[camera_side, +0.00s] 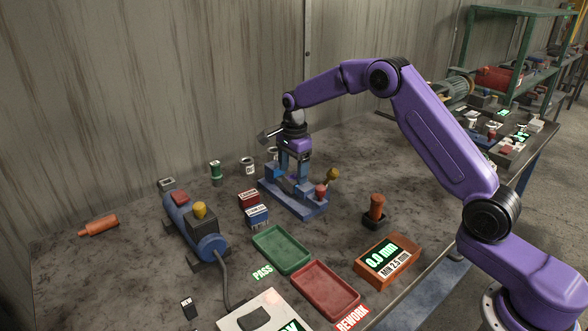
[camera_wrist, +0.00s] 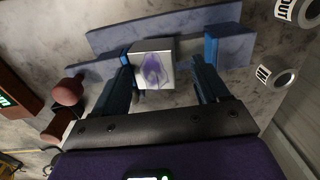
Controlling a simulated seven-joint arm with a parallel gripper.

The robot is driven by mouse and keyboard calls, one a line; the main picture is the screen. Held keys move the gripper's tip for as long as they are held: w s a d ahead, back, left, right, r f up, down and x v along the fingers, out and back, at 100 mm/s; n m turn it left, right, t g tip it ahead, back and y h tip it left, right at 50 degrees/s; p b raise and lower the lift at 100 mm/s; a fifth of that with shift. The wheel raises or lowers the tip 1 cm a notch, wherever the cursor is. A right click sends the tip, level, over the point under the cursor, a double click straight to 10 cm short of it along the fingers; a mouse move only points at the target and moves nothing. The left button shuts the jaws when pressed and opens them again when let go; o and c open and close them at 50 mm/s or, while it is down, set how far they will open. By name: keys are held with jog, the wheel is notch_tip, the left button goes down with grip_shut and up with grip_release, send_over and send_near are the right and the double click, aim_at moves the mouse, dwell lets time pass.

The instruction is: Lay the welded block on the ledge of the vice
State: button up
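The welded block (camera_wrist: 153,67) is a small pale metal cube with a purple heat-tinted patch on its upper face. It sits between my fingers in the wrist view, close to the left finger, with a gap to the right one. My gripper (camera_side: 293,168) points down over the blue vice (camera_side: 300,204) in the side view. Its fingers also show in the wrist view (camera_wrist: 166,68), spread apart. The vice's blue body (camera_wrist: 150,30) lies beneath and around the block. In the side view the fingers mostly hide the block, so its contact with the ledge cannot be told.
A knob-handled tool (camera_side: 332,176) and a brown stamp-like piece (camera_side: 375,208) stand to the right. Cups (camera_side: 247,166) stand behind left. Green (camera_side: 282,249) and red (camera_side: 325,290) trays and an orange gauge (camera_side: 387,260) lie in front. A polishing motor (camera_side: 190,225) is at left.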

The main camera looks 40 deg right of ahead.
aim_at(295, 177)
jog(key=shift+s+f+g, duration=0.3)
jog(key=shift+s+f, duration=0.2)
jog(key=shift+f, duration=0.2)
notch_tip(295, 177, up, 14)
jog(key=f, duration=0.1)
jog(key=s+a+r+n, duration=0.2)
jog(key=s+a+n, duration=0.6)
jog(key=s, duration=0.1)
jog(key=s+a+n, duration=0.3)
jog(key=s+n, duration=0.5)
jog(key=s, duration=0.5)
jog(key=s+d+f+n, duration=0.2)
jog(key=s+n, duration=0.5)
jog(key=s, duration=0.4)
jog(key=s+d+f+n, duration=0.3)
jog(key=s+d+n, duration=0.2)
jog(key=s, duration=0.6)
jog(key=n, duration=0.2)
jog(key=shift+s+d+n, duration=0.3)
jog(key=shift+o, duration=0.4)
